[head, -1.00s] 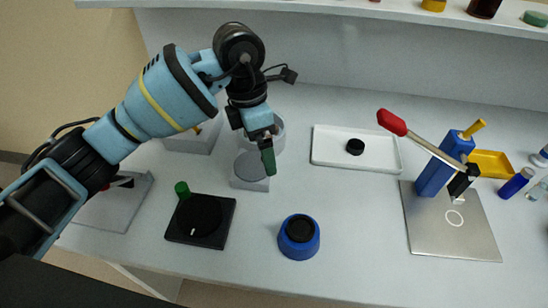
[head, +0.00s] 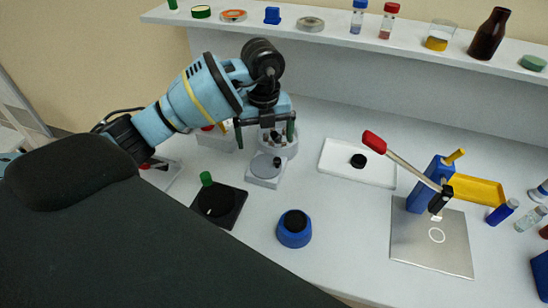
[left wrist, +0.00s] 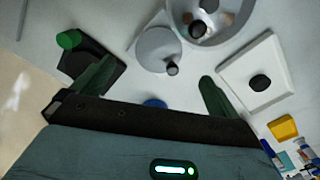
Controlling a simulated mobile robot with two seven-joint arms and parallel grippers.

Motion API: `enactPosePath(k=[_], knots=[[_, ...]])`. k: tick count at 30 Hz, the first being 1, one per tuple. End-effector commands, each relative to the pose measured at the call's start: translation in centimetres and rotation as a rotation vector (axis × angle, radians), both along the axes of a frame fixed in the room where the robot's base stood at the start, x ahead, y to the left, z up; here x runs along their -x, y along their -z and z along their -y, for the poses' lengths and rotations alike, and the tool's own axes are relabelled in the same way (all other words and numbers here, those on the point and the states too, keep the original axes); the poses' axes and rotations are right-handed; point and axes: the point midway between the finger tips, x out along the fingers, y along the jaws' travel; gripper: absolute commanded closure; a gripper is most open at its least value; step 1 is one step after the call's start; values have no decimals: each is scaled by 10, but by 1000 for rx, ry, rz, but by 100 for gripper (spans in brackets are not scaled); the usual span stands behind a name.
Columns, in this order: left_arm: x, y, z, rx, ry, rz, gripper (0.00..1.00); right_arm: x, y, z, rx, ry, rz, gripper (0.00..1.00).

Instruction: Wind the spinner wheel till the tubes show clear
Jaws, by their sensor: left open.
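The spinner is a grey drum (head: 291,149) with a grey disc-topped block, the wheel (head: 262,166), in front of it. A small dark knob (head: 277,162) stands near the wheel's rim; it also shows in the left wrist view (left wrist: 172,69). In that view several grey and brownish tube tops (left wrist: 200,29) sit inside the drum (left wrist: 238,30); I cannot tell whether they are clear. My left gripper (head: 265,143) is open and empty, its green fingers apart above the drum and wheel. The wheel (left wrist: 155,48) lies beyond the fingertips. My right gripper is not in view.
A black square plate with a green knob (head: 206,178) and a blue pot (head: 294,232) stand in front. A white tray (head: 335,172) holds a black cap. A lever press (head: 420,195) stands right. A shelf (head: 330,38) with bottles runs behind. My dark body covers the lower left.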

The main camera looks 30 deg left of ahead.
Motion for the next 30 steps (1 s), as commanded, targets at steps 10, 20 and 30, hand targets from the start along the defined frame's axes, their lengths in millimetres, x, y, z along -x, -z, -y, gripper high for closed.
enactPosePath(k=[10,20,30], knots=[[1,25,1,1,3,-7,1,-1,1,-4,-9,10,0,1],[0,70,1,1,4,-4,1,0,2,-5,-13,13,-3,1],[0,80,1,1,4,-1,1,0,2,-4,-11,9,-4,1]])
